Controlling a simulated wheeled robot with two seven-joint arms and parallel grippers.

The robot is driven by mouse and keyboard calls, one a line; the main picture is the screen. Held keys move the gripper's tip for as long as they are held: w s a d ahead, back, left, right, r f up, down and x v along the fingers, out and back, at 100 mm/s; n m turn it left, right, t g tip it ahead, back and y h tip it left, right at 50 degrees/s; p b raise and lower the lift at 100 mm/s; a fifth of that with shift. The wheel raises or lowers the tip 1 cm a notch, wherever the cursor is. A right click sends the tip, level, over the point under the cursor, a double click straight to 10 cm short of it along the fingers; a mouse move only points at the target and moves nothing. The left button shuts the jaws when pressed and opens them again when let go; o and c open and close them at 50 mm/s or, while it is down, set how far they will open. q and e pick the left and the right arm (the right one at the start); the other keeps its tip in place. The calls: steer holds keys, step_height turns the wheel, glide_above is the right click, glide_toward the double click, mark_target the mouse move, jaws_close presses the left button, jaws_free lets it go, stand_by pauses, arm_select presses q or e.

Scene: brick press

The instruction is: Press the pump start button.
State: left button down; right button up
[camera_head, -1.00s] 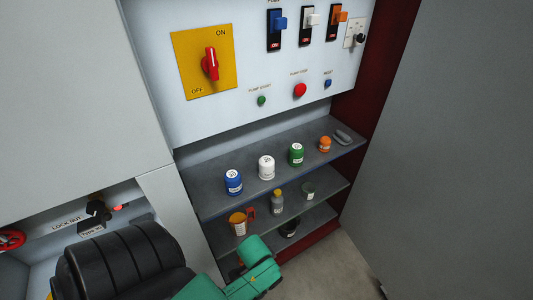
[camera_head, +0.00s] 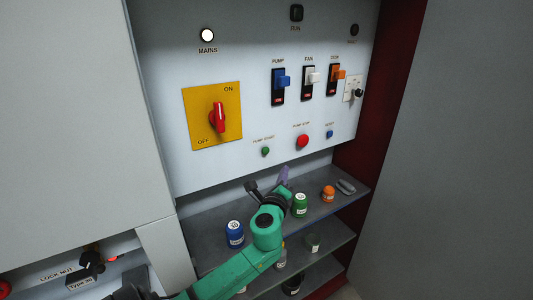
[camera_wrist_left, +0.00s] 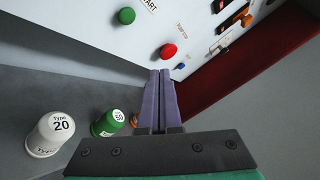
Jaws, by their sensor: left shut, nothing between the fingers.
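The green pump start button (camera_head: 265,151) is on the white panel, below the yellow switch plate. It also shows in the left wrist view (camera_wrist_left: 126,15), at the upper left. The red pump stop button (camera_head: 302,141) is to its right. My left gripper (camera_head: 284,172) is shut and empty, below and a little right of the green button, over the upper shelf. Its purple fingers (camera_wrist_left: 159,98) lie together in the left wrist view, apart from the button. My right gripper is not in view.
A red rotary switch (camera_head: 219,117) is above the buttons, with blue (camera_head: 281,83), white (camera_head: 311,76) and orange (camera_head: 337,74) toggles to its right. Blue (camera_head: 235,233), green (camera_head: 300,205) and orange (camera_head: 328,193) containers stand on the upper shelf (camera_head: 205,228); a white container (camera_wrist_left: 50,135) shows in the wrist view.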

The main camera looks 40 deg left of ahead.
mark_target(266, 151)
arm_select(q)
steer(key=shift+w+r+m+t, duration=0.25)
steer(key=shift+r+m+t, duration=0.15)
steer(key=shift+r+m, duration=0.15)
steer(key=w+a+b, duration=0.2)
steer(key=a, duration=0.6)
steer(key=shift+w+a, duration=0.2)
steer(key=shift+w, duration=0.05)
steer(key=shift+f, duration=0.1)
stand_by(1.0)
stand_by(0.5)
steer(key=shift+w+a, duration=0.15)
steer(key=shift+a, duration=0.25)
